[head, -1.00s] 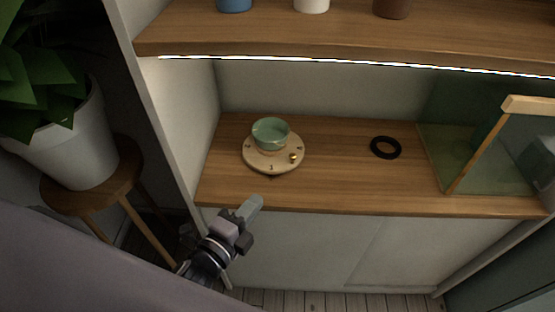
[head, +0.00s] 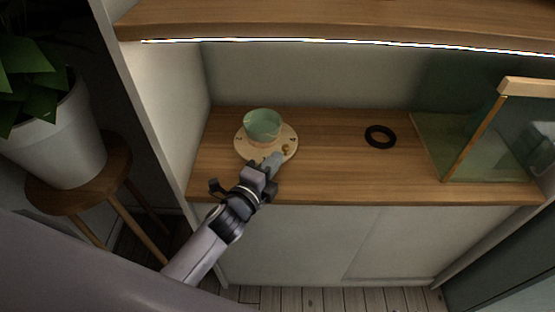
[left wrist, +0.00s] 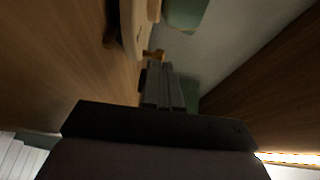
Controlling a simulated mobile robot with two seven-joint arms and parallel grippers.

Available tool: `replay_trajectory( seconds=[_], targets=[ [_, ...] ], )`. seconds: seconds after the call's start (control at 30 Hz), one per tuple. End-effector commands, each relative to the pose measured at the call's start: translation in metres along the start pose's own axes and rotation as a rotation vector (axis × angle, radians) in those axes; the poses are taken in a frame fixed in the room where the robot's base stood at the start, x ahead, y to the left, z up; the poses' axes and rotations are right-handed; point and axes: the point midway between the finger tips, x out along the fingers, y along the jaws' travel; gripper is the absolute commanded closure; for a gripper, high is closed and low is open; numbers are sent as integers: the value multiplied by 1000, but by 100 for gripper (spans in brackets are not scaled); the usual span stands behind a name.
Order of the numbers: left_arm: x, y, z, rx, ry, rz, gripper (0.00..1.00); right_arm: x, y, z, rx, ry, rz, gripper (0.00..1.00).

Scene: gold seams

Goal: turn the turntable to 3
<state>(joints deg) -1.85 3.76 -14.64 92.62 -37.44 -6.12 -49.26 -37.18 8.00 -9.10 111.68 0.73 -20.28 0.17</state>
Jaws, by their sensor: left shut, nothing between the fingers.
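The turntable (head: 243,147) is a round pale wooden disc with dark marks on its top, on the left part of the wooden counter. A green bowl (head: 262,125) stands on it. A small brass knob (head: 286,148) rises near its front right rim. My left gripper (head: 277,158) is shut and empty, its tips at the turntable's front right edge, close by the knob; I cannot tell whether they touch. The left wrist view shows the shut fingers (left wrist: 162,85) with the knob (left wrist: 154,55) just beyond their tips and the turntable's edge (left wrist: 130,28). My right gripper is not in view.
A black ring (head: 380,136) lies on the counter (head: 335,175) to the right, with clear wood around it. A glass case with a wooden edge (head: 474,137) stands at the right end. A shelf (head: 330,22) hangs above. A potted plant (head: 62,140) is at the left.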

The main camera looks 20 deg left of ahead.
Motion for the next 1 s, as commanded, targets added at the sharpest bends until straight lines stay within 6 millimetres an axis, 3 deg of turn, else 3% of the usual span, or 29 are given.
replay_trajectory(
  seconds=[0.3,1.0],
  targets=[
    [20,0,0,-1,0,1,100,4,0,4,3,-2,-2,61],
    [24,0,2,-2,-12,0,100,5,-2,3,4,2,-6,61]
  ],
)
